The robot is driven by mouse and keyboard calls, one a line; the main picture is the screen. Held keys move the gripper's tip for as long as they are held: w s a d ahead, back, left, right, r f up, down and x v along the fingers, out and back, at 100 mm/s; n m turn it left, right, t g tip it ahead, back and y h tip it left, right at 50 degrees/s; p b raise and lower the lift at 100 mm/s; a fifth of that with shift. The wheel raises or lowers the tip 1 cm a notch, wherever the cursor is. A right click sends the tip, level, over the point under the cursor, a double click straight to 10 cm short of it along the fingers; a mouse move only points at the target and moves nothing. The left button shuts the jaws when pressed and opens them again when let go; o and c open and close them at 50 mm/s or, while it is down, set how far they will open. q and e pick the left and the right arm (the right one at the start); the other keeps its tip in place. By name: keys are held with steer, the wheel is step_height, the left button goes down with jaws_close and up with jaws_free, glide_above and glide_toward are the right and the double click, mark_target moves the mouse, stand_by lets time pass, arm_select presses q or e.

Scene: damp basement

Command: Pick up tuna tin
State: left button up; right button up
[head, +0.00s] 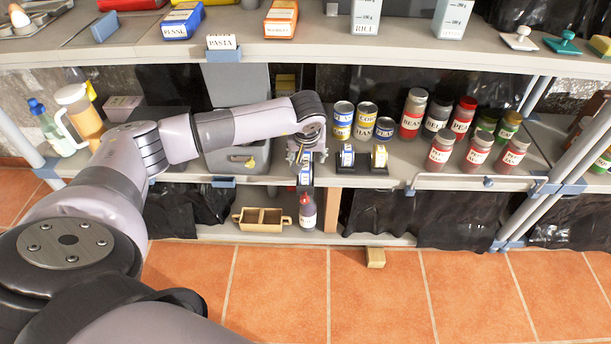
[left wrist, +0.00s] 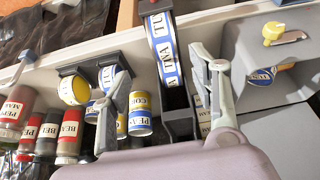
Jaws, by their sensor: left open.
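The tuna tin (left wrist: 165,52), with a blue and white label reading TUNA, stands on edge in a dark holder (left wrist: 178,118) in the left wrist view. In the head view the tin (head: 305,176) shows just below my left gripper (head: 306,158), at the front of the middle shelf. My left gripper (left wrist: 160,76) is open, and in the wrist view its fingers lie on either side of the tin's line. I cannot tell whether either finger touches it. The gripper hides part of the tin and holder in the head view. My right gripper is not in view.
Close by are a blue-labelled tin (head: 347,157) and a yellow tin (head: 379,157) in dark holders, with upright tins (head: 343,120) behind. Several jars (head: 440,152) stand to the right. A grey bin (head: 237,88) is to the left. The upper shelf (head: 300,47) overhangs.

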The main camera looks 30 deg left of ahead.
mark_target(306, 166)
arm_select(q)
steer(key=x, duration=0.5)
steer(key=shift+b, duration=0.3)
steer(key=x, duration=0.3)
steer(key=b+x, duration=0.1)
steer(key=x, duration=0.1)
steer(key=shift+s+a+r, duration=0.1)
steer(key=shift+a, duration=0.25)
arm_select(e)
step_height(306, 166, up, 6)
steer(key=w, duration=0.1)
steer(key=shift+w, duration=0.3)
arm_select(q)
steer(key=shift+c, duration=0.2)
jaws_close()
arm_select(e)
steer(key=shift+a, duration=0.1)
